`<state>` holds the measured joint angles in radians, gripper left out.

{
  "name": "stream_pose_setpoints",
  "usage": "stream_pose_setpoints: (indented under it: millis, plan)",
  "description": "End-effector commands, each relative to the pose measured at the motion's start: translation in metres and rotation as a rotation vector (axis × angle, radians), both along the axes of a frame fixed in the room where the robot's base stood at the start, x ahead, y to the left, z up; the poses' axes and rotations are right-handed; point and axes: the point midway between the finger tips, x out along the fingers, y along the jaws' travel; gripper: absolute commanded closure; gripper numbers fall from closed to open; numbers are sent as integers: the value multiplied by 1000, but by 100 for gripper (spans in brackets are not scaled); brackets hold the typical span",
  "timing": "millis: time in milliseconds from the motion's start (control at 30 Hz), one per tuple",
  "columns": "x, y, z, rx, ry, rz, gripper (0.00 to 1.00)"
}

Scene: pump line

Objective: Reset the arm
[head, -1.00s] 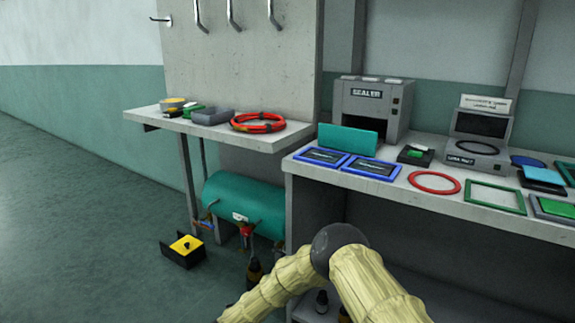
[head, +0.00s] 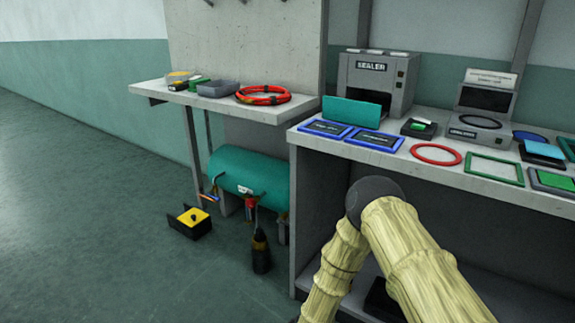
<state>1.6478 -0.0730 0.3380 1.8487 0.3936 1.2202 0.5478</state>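My arm, in a pale ribbed cover with a dark grey joint, reaches up from the bottom of the head view in front of the workbench (head: 440,178). The arm is bent at that joint, and its far part runs down out of the picture. My gripper is not in view, so what it may hold is hidden.
The bench carries a sealer (head: 378,82), a teal block (head: 351,112), blue frames (head: 374,139) and a red ring (head: 436,154). A side shelf (head: 210,101) holds a red hose coil (head: 263,95). Below are a teal tank (head: 250,178), a dark bottle (head: 261,251) and a yellow-topped box (head: 190,222). The left floor is clear.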

Motion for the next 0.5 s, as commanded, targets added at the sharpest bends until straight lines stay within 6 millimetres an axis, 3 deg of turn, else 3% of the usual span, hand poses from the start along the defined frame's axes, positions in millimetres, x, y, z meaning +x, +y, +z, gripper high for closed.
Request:
stream_pose_setpoints:
  millis: [33, 233, 500]
  plan:
    - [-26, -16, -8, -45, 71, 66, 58]
    - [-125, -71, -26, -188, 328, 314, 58]
    - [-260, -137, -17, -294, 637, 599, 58]
